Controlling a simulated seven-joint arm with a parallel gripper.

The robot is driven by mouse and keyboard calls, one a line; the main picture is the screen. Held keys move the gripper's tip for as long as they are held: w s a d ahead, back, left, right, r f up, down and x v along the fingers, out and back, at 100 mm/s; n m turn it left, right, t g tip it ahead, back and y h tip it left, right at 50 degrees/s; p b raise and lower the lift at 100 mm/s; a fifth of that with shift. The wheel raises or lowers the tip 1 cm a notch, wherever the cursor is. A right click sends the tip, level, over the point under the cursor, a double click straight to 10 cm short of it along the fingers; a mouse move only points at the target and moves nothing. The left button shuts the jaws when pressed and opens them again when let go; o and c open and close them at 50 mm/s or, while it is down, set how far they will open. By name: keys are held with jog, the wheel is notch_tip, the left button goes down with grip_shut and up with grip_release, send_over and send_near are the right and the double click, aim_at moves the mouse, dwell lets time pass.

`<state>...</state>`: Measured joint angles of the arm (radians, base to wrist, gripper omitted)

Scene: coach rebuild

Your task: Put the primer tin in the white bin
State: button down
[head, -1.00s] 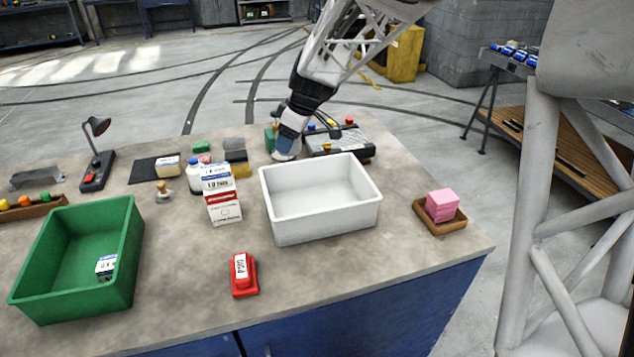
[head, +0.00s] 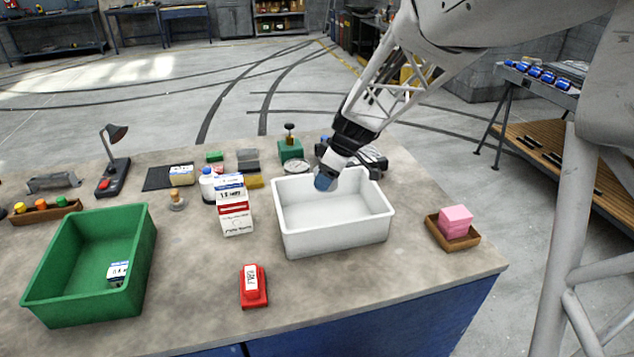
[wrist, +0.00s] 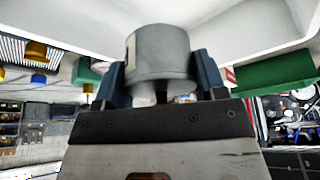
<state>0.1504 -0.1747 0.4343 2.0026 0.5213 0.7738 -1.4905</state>
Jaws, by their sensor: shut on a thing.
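My gripper (head: 325,181) is shut on a grey cylindrical tin (wrist: 162,55), gripped between its two blue fingers in the wrist view. A label edge shows at the tin's left side. In the head view the tin is hidden by the fingers. The white bin (head: 335,238) stands at the table's middle right, and its pale walls also show around the tin in the wrist view (wrist: 240,35). The fingertips overlap the bin's back left inside. I cannot tell how high the tin is above the bin floor. The visible bin floor is empty.
A green bin (head: 75,305) stands at the left with a labelled item inside. Stacked cartons (head: 234,208) stand just left of the white bin. A red item (head: 253,287) lies in front, and a wooden tray (head: 465,242) with pink blocks lies to the right.

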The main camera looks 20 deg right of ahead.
dwell(0.3)
send_over(320, 214)
jog(key=d, duration=0.1)
jog(key=shift+s+d+f, duration=0.1)
jog(key=shift+s+f, duration=0.05)
jog(key=shift+f, duration=0.9)
jog(key=shift+s+d+f, duration=0.1)
jog(key=shift+s+f, duration=0.05)
jog(key=shift+f, duration=0.9)
jog(key=shift+s+f, duration=0.15)
jog(key=shift+f, duration=0.9)
jog(key=shift+f, duration=1.85)
jog(key=shift+f, duration=0.15)
jog(key=shift+c, duration=0.9)
grip_release()
jog(key=v, duration=1.2)
